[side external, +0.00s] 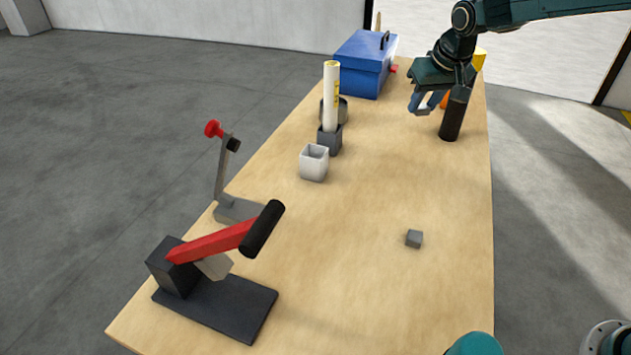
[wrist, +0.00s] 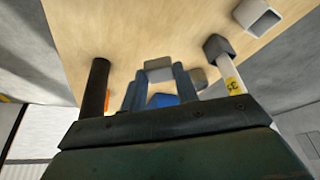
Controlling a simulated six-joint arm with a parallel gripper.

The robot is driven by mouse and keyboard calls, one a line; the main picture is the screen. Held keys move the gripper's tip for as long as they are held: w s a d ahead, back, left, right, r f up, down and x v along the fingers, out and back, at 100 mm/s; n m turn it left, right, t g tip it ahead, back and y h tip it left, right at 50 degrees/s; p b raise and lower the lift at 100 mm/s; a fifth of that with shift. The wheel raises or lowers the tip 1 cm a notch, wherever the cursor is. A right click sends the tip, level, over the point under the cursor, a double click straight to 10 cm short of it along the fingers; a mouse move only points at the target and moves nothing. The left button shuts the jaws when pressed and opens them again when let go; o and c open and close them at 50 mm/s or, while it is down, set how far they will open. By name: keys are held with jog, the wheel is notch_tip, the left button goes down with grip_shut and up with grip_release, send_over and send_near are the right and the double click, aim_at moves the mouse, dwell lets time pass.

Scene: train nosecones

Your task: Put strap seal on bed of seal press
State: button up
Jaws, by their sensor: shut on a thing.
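My gripper (side external: 422,104) is at the far right of the table, raised above the top beside a black cylinder. Its blue-grey fingers also show in the wrist view (wrist: 158,80). They are shut on a small pale grey metal piece, which looks like the strap seal (wrist: 158,64). The fingers hide part of it. The seal press (side external: 215,250) stands at the near left, with a red lever, a black handle and a dark flat base plate (side external: 240,312). The lever slants up over the plate. I see nothing lying on the visible part of the plate.
A black cylinder (side external: 454,115) stands close to my gripper. A blue toolbox (side external: 362,65), a pale tube (side external: 331,95) in a dark holder and a white open box (side external: 314,163) line the left side. A red-knobbed lever device (side external: 228,175) stands behind the press. A grey cube (side external: 414,238) lies on otherwise clear wood.

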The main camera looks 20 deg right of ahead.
notch_tip(320, 180, up, 3)
jog(key=n, duration=0.2)
send_over(383, 161)
jog(key=s, duration=0.1)
jog(key=shift+s+f+y, duration=0.1)
jog(key=shift+s+y, duration=0.1)
jog(key=shift+y, duration=0.1)
notch_tip(383, 161, down, 16)
jog(key=shift+r, duration=0.1)
jog(key=shift+f, duration=2.1)
jog(key=shift+f, duration=0.1)
jog(key=o, duration=1)
jog(key=shift+c, duration=0.2)
